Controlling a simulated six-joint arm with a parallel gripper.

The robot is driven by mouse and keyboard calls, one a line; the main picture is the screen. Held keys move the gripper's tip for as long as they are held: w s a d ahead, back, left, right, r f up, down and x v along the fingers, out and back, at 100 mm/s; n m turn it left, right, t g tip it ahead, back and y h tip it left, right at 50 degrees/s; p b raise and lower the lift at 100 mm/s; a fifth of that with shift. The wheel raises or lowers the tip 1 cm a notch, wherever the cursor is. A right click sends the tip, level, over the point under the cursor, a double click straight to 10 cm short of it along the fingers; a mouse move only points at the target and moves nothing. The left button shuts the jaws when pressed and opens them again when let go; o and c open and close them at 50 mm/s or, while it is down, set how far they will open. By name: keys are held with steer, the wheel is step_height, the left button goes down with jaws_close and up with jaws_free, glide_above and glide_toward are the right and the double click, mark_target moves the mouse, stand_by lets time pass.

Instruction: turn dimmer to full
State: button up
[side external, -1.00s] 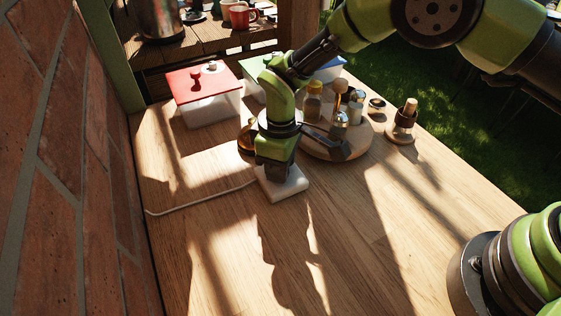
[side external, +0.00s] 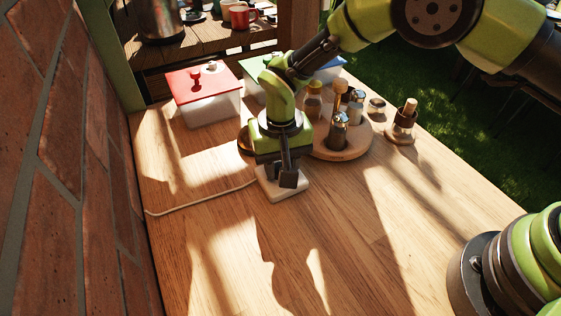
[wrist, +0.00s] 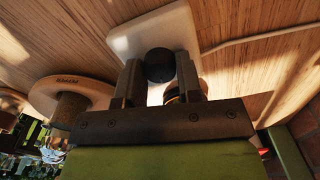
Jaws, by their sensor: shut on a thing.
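The dimmer is a white box (side external: 270,190) on the wooden table, with a white cord running left from it. In the wrist view the white box (wrist: 128,38) carries a round black knob (wrist: 160,66). My gripper (side external: 284,178) points down over the box. In the wrist view its two fingers (wrist: 160,72) stand on either side of the knob, shut on it. The knob is hidden behind the fingers in the side view. I cannot make out a mark showing the knob's setting.
A round wooden board (side external: 345,151) with jars and shakers stands just behind and right. A red-lidded box (side external: 205,100) is behind left. A brick wall (side external: 60,170) borders the left. The table's front is clear.

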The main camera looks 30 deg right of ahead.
steer(key=m, duration=0.4)
steer(key=shift+m, duration=0.3)
steer(key=m, duration=0.4)
steer(key=shift+m, duration=0.4)
steer(key=o, duration=0.9)
step_height(320, 180, up, 10)
steer(key=shift+f, duration=0.1)
